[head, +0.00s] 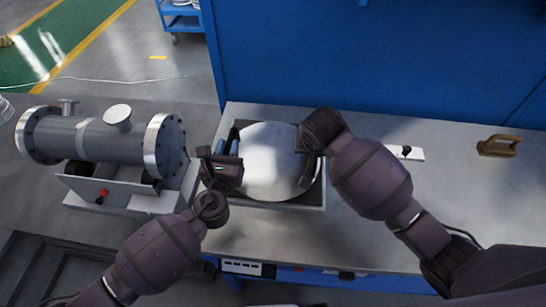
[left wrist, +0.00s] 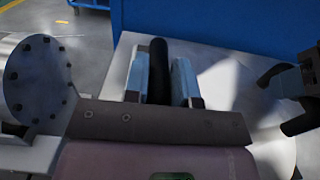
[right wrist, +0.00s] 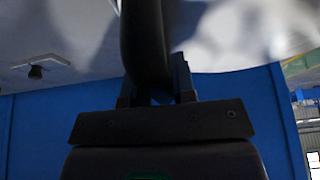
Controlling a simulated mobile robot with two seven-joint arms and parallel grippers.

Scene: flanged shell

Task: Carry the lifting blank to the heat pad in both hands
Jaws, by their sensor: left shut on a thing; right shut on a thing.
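The lifting blank (head: 268,165) is a round pale metal disc in the head view, over a shallow grey tray-like frame (head: 290,205). I cannot tell whether it touches the frame. My left gripper (head: 224,160) is at the disc's left edge, shut on a black handle (left wrist: 158,72) that shows between its fingers in the left wrist view. My right gripper (head: 308,165) is at the disc's right edge. In the right wrist view its fingers (right wrist: 158,92) are shut around a dark curved handle (right wrist: 143,40), with the blurred pale disc beyond. I cannot identify the heat pad for certain.
A grey flanged shell (head: 105,140) stands on a cradle at the left. A blue panel (head: 370,60) closes off the back. A white block with a black knob (head: 406,153) and a brown handled object (head: 499,146) lie at the right.

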